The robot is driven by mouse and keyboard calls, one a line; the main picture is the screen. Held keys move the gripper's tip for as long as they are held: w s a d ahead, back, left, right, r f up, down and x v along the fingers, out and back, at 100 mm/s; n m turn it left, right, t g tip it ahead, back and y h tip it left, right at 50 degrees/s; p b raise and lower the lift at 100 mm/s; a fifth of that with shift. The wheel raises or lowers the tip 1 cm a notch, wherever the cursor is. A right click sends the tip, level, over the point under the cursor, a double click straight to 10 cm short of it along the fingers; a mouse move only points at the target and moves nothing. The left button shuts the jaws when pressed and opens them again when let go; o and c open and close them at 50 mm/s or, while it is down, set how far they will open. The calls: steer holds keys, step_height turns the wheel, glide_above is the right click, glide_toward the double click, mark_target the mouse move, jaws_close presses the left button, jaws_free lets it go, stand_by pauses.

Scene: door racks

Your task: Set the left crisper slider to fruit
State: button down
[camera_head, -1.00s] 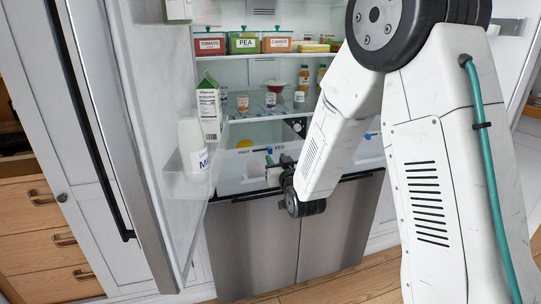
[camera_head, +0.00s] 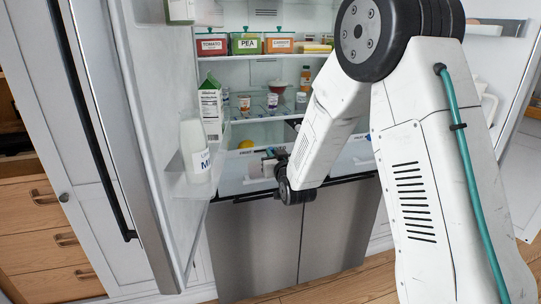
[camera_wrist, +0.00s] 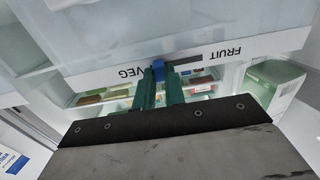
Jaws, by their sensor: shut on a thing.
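The left crisper drawer (camera_head: 234,174) carries a white label strip, with FRUIT readable in the head view. In the wrist view the strip (camera_wrist: 100,76) appears upside down, with VEG on the left and FRUIT on the right. The blue slider knob (camera_wrist: 158,68) sits nearer VEG. Its dark slot (camera_wrist: 188,66) shows on the FRUIT side. My gripper (camera_wrist: 160,84) has its green fingers shut on the knob. In the head view my gripper (camera_head: 270,158) is at the drawer front and hides the knob and the VEG word.
The open left fridge door (camera_head: 130,110) stands close on the left, holding a milk bottle (camera_head: 194,150) and carton (camera_head: 210,108). The right crisper (camera_head: 355,158) is partly hidden by my arm. Shelves above hold labelled boxes (camera_head: 245,43) and jars.

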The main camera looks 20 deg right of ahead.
mark_target(255, 151)
steer(key=a, duration=0.5)
steer(key=c, duration=1.4)
jaws_free()
steer(key=shift+a, duration=0.15)
steer(key=shift+c, duration=0.2)
steer(key=s, duration=0.7)
steer(key=shift+s, duration=0.4)
